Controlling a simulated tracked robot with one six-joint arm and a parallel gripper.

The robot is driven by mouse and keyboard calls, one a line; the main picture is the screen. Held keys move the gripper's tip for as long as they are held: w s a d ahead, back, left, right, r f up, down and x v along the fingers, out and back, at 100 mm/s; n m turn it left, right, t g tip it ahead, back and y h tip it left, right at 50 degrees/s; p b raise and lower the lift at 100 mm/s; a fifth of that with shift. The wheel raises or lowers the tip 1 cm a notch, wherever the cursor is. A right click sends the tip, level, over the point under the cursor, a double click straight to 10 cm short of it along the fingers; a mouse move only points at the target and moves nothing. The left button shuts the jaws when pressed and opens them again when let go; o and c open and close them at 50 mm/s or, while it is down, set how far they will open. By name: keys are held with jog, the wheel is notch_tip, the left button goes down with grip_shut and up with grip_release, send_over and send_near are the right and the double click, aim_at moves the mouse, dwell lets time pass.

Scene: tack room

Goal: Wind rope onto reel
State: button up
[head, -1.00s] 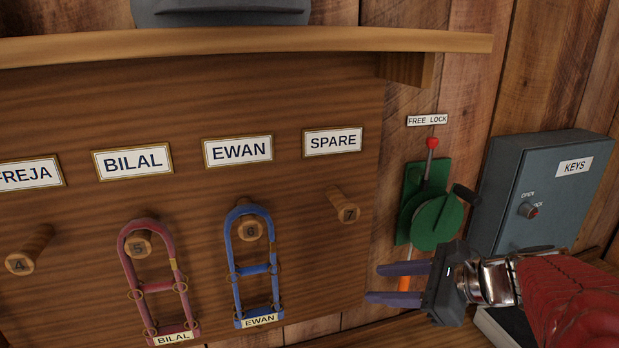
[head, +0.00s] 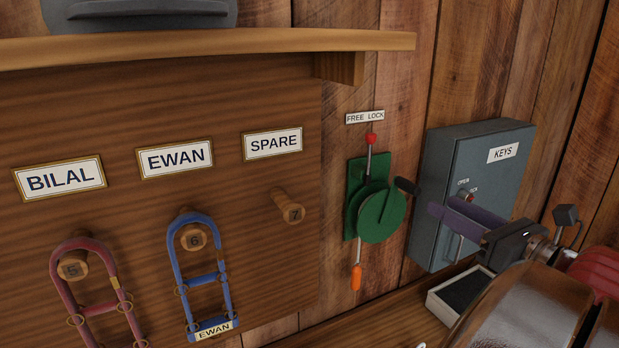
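The green reel (head: 381,216) is mounted on a green plate on the plank wall in the head view. A dark crank knob (head: 406,186) sticks out from its right side. A red-tipped lever (head: 371,140) stands above it under the FREE LOCK label (head: 365,117). An orange piece (head: 356,278) hangs below on a thin line; I cannot make out rope on the reel. My gripper (head: 440,204) has purple fingers that point left toward the knob. The fingers look apart and empty, and their tips appear a little right of and below the knob.
A grey KEYS box (head: 462,150) is on the wall behind my gripper. A small open tray (head: 455,298) sits on the ledge below. A peg board (head: 110,130) with red (head: 78,290) and blue (head: 199,275) halters and a bare peg 7 (head: 289,206) is at left.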

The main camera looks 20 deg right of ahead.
aim_at(400, 183)
jog(key=shift+w+a, duration=0.15)
jog(key=shift+w, duration=2.15)
jog(key=shift+w+a, duration=0.2)
jog(key=shift+w, duration=2.15)
jog(key=shift+w+a, duration=0.15)
jog(key=shift+w, duration=2.15)
jog(key=shift+c, duration=0.3)
grip_shut()
